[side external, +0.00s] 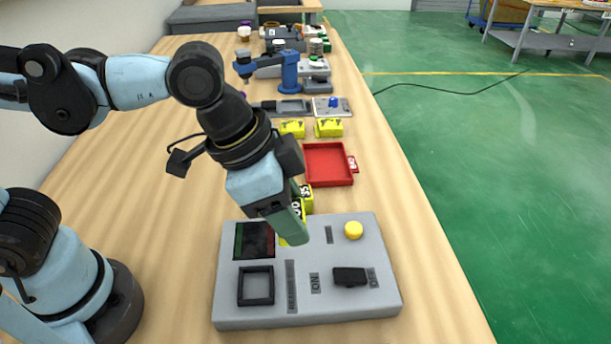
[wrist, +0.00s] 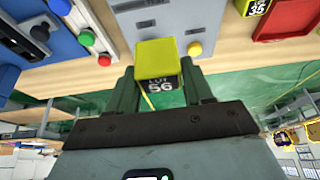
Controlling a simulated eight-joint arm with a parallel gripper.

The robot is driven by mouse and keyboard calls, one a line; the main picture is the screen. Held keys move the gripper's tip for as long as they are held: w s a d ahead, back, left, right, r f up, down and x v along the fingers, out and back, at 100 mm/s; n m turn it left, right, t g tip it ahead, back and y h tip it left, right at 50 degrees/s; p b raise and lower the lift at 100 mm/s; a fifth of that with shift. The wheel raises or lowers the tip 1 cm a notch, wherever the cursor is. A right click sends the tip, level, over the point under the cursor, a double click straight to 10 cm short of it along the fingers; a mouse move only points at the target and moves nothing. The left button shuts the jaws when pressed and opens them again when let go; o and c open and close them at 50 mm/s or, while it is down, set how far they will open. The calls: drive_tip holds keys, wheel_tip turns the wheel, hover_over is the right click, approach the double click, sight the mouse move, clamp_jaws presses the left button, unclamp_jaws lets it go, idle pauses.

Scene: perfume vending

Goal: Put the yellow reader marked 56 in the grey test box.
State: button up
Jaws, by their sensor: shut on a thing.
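The yellow reader marked 56 (wrist: 157,58) sits between the two green fingers of my gripper (wrist: 160,88) in the wrist view. My gripper is shut on it. In the side view my gripper (side external: 291,222) is tilted over the far part of the grey test box (side external: 230,303), and the held reader (side external: 287,241) is partly hidden behind a finger. Whether it touches the box cannot be told. The box has a black square frame (side external: 256,286), a red and green panel (side external: 254,240), a yellow button (side external: 353,230) and a black switch (side external: 349,276).
Another yellow reader, marked 35 (side external: 307,195), stands just behind the box. A red tray (side external: 328,164) lies beyond it, with two yellow readers (side external: 291,128) (side external: 328,127) behind. A small blue arm (side external: 290,72) and other devices stand farther back. The table right of the box is narrow.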

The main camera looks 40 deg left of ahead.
hover_over(270, 286)
drive_tip(key=a, duration=0.1)
drive_tip(key=f, duration=0.1)
drive_tip(key=shift+s+a+f, duration=0.15)
drive_tip(key=shift+f, duration=1.05)
drive_tip(key=shift+s+a+f, duration=0.2)
drive_tip(key=shift+f, duration=0.95)
drive_tip(key=shift+s+a+f, duration=0.15)
drive_tip(key=shift+f, duration=1.05)
drive_tip(key=shift+f, duration=0.9)
drive_tip(key=o, duration=1.5)
drive_tip(key=shift+r, duration=0.1)
drive_tip(key=shift+r, duration=3.45)
